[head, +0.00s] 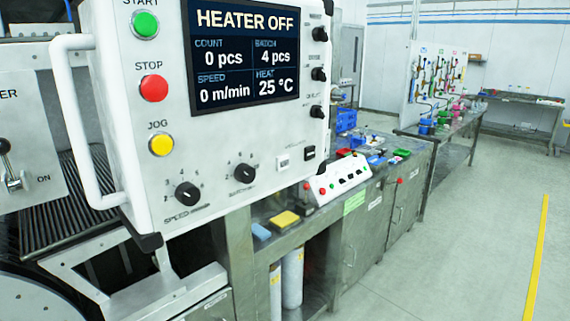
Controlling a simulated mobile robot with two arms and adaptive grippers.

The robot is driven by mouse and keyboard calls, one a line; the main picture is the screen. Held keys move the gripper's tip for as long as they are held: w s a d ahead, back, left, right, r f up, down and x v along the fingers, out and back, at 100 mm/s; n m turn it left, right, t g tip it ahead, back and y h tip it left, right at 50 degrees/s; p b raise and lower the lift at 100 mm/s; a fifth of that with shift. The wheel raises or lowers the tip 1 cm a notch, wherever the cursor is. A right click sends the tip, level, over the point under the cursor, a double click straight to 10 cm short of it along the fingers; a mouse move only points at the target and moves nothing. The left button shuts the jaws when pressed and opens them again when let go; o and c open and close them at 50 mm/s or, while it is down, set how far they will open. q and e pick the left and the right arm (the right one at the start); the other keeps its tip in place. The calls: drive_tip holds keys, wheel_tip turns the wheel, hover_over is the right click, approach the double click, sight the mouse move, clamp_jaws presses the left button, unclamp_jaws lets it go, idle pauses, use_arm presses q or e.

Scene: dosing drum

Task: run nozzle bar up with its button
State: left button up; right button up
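A white control panel (130,100) fills the left and middle of the head view. Its screen (246,50) reads HEATER OFF, 0 pcs, batch 4 pcs, 0 m/min and 25 °C. Down its left side are a green START button (145,24), a red STOP button (154,88) and a yellow JOG button (161,145). Black selector knobs (318,74) line its right edge, with labels too small to read. A black rocker (309,153) and a light one (283,161) sit lower right. I cannot pick out the nozzle bar or its button. Neither gripper is in view.
A white handle (75,120) sticks out from the panel's left side. A small sloped box with buttons (340,178) stands on the metal counter behind, near yellow (285,220) and blue (261,232) blocks. The floor (450,240) to the right is clear, with a yellow line (536,255).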

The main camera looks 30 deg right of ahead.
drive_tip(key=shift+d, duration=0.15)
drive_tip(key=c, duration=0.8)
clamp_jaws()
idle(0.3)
